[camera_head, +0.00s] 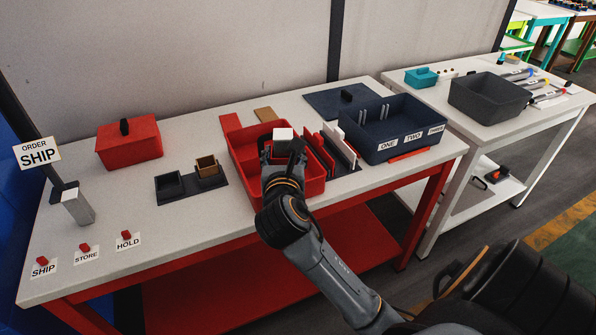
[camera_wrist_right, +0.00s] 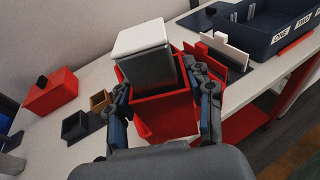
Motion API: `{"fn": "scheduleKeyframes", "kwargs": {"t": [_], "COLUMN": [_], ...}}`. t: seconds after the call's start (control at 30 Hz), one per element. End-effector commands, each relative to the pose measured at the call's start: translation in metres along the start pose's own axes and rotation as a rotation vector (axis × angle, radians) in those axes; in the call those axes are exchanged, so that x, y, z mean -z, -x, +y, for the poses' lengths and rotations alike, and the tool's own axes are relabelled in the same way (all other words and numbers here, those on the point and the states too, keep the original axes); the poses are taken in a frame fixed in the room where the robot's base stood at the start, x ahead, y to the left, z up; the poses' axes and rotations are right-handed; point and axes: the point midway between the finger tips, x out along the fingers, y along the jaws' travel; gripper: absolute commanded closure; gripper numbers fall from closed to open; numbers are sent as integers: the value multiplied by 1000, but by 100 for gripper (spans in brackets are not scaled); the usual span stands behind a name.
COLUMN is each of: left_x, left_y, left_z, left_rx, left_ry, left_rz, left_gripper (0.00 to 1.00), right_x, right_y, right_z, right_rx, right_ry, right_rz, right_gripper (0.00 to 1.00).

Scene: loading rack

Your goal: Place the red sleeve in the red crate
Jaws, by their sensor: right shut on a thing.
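The red sleeve (camera_wrist_right: 165,115) is a small square open box between the fingers of my right gripper (camera_wrist_right: 163,100) in the right wrist view. A grey block with a white top (camera_wrist_right: 142,40) stands up out of it. In the head view my right gripper (camera_head: 282,158) is over the red crate (camera_head: 248,178), with the block's white top (camera_head: 283,134) between the fingertips. The sleeve is mostly hidden there by the gripper and blends with the crate's red. I cannot tell whether it touches the crate floor. My left gripper is not in view.
A dark tray with a black cup (camera_head: 169,186) and a brown cup (camera_head: 207,169) is left of the crate. Red and white upright panels (camera_head: 338,148) and a blue divided bin (camera_head: 385,140) are close on the right. A red lidded box (camera_head: 130,146) stands at the back left.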

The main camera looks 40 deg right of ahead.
Motion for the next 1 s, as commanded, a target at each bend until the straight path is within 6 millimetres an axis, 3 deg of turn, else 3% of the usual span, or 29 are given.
{"fn": "scheduleKeyframes", "kwargs": {"t": [0.37,0.5,0.83,1.0], "left_x": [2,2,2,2], "left_y": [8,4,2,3], "left_z": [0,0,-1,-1], "left_rx": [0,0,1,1], "left_ry": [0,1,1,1], "left_rz": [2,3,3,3], "left_gripper": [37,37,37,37], "right_x": [19,45,69,92], "right_y": [-91,-117,-146,-151], "right_z": [-11,-13,-16,-15], "right_rx": [4,4,1,0], "right_ry": [-1,0,-1,-2], "right_rz": [2,3,1,2], "right_gripper": [79,79,79,79]}}
